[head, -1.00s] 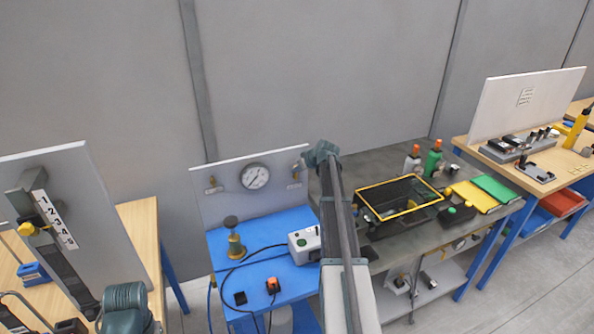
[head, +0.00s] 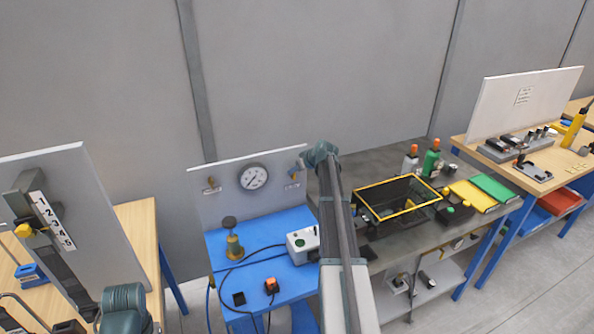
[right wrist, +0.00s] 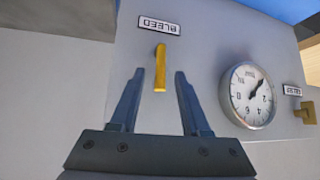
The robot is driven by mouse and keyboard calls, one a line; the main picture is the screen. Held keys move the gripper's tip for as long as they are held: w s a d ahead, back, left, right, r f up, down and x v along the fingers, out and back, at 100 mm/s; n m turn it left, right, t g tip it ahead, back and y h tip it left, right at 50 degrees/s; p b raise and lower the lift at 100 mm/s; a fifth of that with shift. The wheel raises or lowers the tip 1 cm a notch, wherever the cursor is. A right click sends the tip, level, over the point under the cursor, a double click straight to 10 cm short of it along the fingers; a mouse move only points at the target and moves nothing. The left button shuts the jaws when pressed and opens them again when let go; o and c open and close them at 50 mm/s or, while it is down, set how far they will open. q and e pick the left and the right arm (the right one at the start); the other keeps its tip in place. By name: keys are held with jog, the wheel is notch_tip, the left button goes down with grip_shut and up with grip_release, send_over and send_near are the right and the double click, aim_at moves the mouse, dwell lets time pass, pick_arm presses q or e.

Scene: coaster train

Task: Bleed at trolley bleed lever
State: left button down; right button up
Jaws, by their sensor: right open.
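My right gripper (right wrist: 159,76) is open. Its two dark fingers stand on either side of the lever's lower end in the picture, with gaps to both sides; how deep they reach around it I cannot tell. In the head view my right arm reaches the panel's right edge and hides part of it. My left gripper is out of view.
A round gauge (right wrist: 248,95) and a second yellow lever (right wrist: 305,113) with its own label share the panel. The blue trolley top (head: 262,284) holds a grey box (head: 303,244) and a cable. A dark bench with a yellow-rimmed bin (head: 398,199) stands right.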

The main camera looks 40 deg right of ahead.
jog(key=p+v, duration=0.9)
jog(key=v, duration=0.4)
jog(key=shift+s+r+p, duration=0.2)
jog(key=shift+s+p, duration=0.1)
